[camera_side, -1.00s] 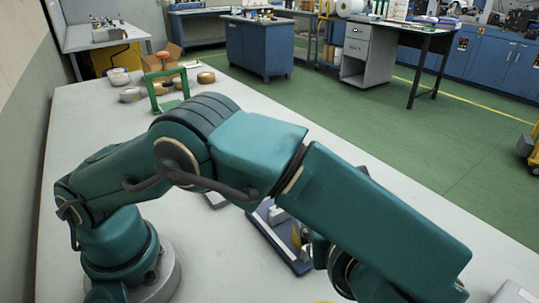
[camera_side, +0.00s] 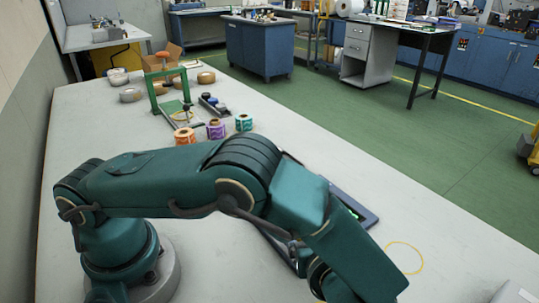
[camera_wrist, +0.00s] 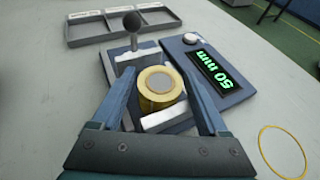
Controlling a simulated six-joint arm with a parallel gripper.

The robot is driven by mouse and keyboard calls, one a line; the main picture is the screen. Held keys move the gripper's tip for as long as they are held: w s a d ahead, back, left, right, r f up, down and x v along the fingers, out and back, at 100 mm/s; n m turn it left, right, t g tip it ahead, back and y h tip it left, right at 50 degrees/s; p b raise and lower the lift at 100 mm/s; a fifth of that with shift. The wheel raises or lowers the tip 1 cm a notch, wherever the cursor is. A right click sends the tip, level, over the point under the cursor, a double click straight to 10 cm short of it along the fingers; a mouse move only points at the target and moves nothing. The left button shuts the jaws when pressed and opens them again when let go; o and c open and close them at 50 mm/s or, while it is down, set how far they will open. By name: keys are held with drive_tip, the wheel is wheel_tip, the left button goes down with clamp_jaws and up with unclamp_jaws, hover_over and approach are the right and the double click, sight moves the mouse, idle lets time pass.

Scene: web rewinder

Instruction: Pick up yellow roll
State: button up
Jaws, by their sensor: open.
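The yellow roll (camera_wrist: 160,90) stands in the wrist view on a blue device (camera_wrist: 235,99), with a pale grey core facing up. My gripper (camera_wrist: 159,70) is open, with one blue finger to the left of the roll and one to the right. Gaps show between the fingers and the roll in this view. In the side view my arm hides the roll, and my fingers cannot be made out there.
A black-knobbed lever (camera_wrist: 132,22) rises just behind the roll. A green display (camera_wrist: 215,74) reads 50 mm. A grey compartment tray (camera_wrist: 120,22) lies beyond. A yellow ring (camera_side: 404,258) lies on the table. Orange (camera_side: 185,136), purple (camera_side: 215,129) and green (camera_side: 243,122) rolls stand farther back.

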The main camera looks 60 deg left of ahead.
clamp_jaws()
